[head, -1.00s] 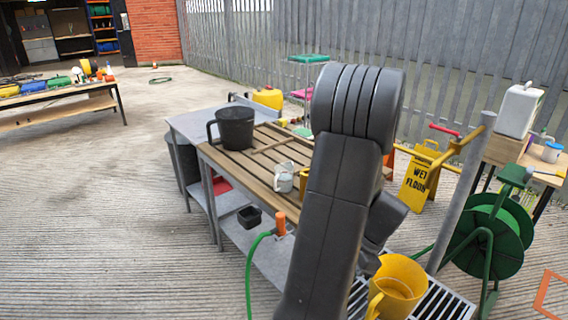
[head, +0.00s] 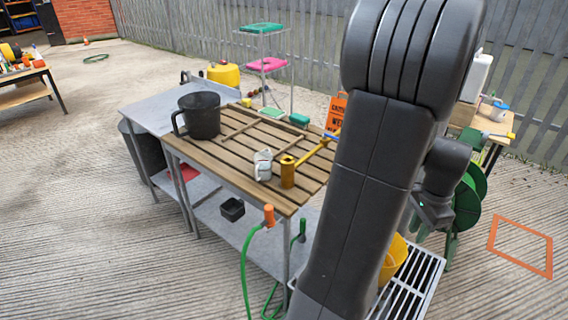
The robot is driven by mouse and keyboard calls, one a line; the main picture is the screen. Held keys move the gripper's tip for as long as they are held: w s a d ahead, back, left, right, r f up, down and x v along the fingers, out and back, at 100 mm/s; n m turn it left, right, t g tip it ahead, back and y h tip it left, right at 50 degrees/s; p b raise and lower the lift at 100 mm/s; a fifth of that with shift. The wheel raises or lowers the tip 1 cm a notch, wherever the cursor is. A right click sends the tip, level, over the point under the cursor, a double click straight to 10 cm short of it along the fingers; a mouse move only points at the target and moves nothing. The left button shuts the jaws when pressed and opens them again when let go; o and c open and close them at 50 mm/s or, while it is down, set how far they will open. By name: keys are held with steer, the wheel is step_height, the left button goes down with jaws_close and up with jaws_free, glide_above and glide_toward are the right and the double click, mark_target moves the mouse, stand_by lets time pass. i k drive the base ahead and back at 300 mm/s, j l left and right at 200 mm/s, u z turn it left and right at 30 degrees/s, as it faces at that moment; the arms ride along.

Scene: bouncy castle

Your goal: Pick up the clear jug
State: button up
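A small pale, greyish-white jug (head: 263,165) with a handle, which looks like the clear jug, stands upright on the slatted wooden bench top (head: 222,150). A yellow-brown cylinder stands just to its right. My dark arm crosses the right of the view, in front of the bench's right side. The end of my arm, around my gripper (head: 428,208), shows only partly behind the thick link, to the right of the bench and apart from the jug. Its fingers cannot be made out.
A black bucket-like jug (head: 200,115) stands at the bench's back left. A yellow-brown cylinder (head: 288,172) has a yellow-handled tool beside it. A yellow bucket (head: 393,258) stands on a floor grate (head: 425,280), partly behind my arm.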

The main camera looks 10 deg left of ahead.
mark_target(263, 160)
steer(key=i+j+z, duration=0.1)
steer(key=j, duration=0.3)
steer(key=i+j+z, duration=0.1)
steer(key=j, duration=0.3)
steer(key=i+j+z, duration=0.15)
steer(key=j, duration=0.25)
steer(key=i+j+z, duration=0.1)
steer(key=j, duration=0.35)
steer(key=i+j+z, duration=0.1)
steer(key=j, duration=0.35)
steer(key=i+j, duration=0.1)
steer(key=j, duration=0.25)
steer(key=i+j, duration=0.1)
steer(key=j, duration=0.6)
steer(key=i, duration=0.05)
